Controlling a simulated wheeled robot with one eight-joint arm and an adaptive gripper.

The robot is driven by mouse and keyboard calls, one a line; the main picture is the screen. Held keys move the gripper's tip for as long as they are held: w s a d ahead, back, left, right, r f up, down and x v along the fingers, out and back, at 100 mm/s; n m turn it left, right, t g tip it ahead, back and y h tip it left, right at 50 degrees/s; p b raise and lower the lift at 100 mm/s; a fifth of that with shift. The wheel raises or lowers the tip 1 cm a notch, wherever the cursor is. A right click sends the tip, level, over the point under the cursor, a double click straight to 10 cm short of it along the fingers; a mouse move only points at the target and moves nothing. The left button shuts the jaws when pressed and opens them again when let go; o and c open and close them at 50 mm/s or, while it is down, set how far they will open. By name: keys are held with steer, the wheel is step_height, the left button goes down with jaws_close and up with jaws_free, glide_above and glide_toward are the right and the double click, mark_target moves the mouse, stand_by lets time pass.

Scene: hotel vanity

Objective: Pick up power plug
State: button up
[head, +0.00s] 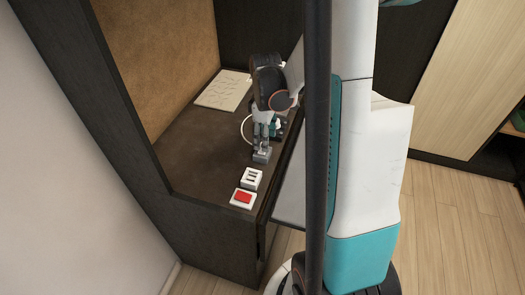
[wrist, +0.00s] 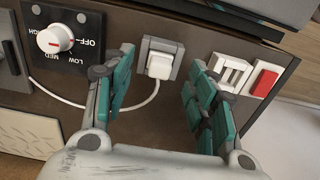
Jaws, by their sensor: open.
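A white power plug (wrist: 160,65) with a white cable sits in a grey socket block (wrist: 147,47) in the wrist view. My gripper (wrist: 162,72) is open, with one teal-padded finger on each side of the plug and visible gaps between. The cable runs from the plug in a loop to the left, passing behind the left finger. In the head view my gripper (head: 264,142) points down over the grey socket block (head: 262,155), and the plug is hidden there.
A white slotted block (head: 252,179) and a red-buttoned switch (head: 243,198) stand near the socket on the dark vanity top (head: 190,150). A dial panel (wrist: 65,40) marked OFF, LOW, MED and HIGH is left of the plug. A pale patterned panel (head: 224,89) lies farther back.

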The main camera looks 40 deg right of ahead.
step_height(320, 180, down, 4)
steer(key=shift+w+f+b, duration=0.1)
steer(key=shift+f+b, duration=0.1)
steer(key=shift+b, duration=0.6)
steer(key=shift+a+r, duration=0.1)
steer(key=c, duration=1.1)
steer(key=shift+c, duration=0.2)
